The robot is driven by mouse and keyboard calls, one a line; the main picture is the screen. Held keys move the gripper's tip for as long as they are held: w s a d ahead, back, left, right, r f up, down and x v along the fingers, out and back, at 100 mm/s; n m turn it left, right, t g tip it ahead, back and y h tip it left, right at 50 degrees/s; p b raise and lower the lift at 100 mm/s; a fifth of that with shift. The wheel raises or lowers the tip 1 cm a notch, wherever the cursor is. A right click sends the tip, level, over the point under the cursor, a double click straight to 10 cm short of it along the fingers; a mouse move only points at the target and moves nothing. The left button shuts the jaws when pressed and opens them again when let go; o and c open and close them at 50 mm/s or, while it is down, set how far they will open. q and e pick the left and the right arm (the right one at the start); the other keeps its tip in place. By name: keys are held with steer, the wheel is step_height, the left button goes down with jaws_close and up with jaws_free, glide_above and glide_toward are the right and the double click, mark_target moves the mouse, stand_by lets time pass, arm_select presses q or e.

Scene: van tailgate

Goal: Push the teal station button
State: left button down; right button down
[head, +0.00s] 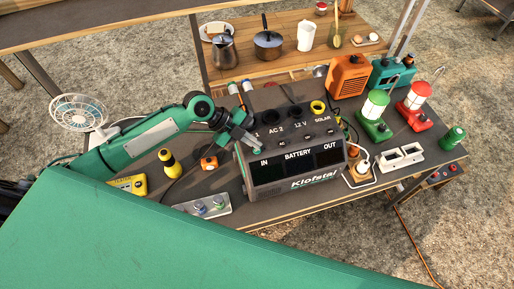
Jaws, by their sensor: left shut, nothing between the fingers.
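The dark grey power station (295,180) stands on the table, its front marked IN, BATTERY, OUT and Klofstal. Its sloped top carries sockets labelled AC 2, 12 V and SOLAR, with small round buttons along the lower edge. One small greenish button (256,154) sits at the left end of that row; its exact colour is hard to tell at this size. My left gripper (252,141) is shut and empty, over the left part of the station's top, just above that button. I cannot tell whether it touches the station. My right gripper is not in view.
Red (417,96) and green (376,105) lanterns and an orange box (349,75) stand right of the station. A white plug (363,162) with cable is close to its right side.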

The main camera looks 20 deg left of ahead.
mark_target(253, 150)
arm_select(q)
step_height(253, 150, up, 6)
steer(key=p, duration=0.3)
stand_by(0.5)
stand_by(0.4)
